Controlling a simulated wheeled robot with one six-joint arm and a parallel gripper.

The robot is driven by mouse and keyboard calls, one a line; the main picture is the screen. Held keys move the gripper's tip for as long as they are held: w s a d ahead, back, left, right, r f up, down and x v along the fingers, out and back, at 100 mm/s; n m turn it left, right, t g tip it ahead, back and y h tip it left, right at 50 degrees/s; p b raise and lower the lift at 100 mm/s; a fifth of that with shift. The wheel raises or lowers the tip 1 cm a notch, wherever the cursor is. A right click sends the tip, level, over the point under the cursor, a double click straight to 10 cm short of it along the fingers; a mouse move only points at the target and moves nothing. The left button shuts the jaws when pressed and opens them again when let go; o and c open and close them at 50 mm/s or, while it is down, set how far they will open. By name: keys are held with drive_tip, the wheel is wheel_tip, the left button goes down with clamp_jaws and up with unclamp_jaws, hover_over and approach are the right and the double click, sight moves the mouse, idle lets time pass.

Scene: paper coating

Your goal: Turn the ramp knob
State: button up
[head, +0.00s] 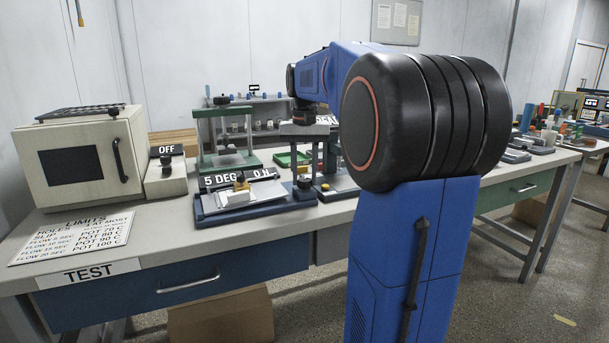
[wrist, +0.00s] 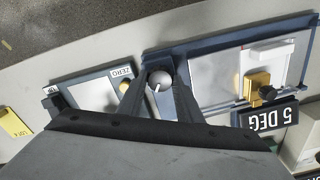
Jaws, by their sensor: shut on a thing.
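The ramp (head: 240,200) is a dark blue base with a pale tilting plate, on the bench in the middle of the head view; its sign reads 5 DEG. It also shows in the wrist view (wrist: 205,85). The ramp knob (wrist: 160,77) is round and grey with a white pointer line, at the end of the blue base. My gripper (wrist: 159,88) is shut on the knob, one finger on each side. In the head view my gripper (head: 303,174) points down at the ramp's right end. A brass block with a black knob (wrist: 258,87) sits on the ramp.
A cream oven (head: 85,155) and a box marked OFF (head: 166,175) stand at left. A green-framed stand (head: 226,140) is behind the ramp. A device labelled ZERO (wrist: 95,92) lies beside the ramp. The limits card (head: 75,238) lies at front left.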

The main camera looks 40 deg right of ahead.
sight(305, 179)
drive_tip(key=shift+m, duration=1.2)
drive_tip(key=o, duration=1)
drive_tip(key=shift+o, duration=0.2)
drive_tip(key=shift+r, duration=0.15)
wheel_tip(305, 179, up, 17)
drive_tip(key=shift+r, duration=0.1)
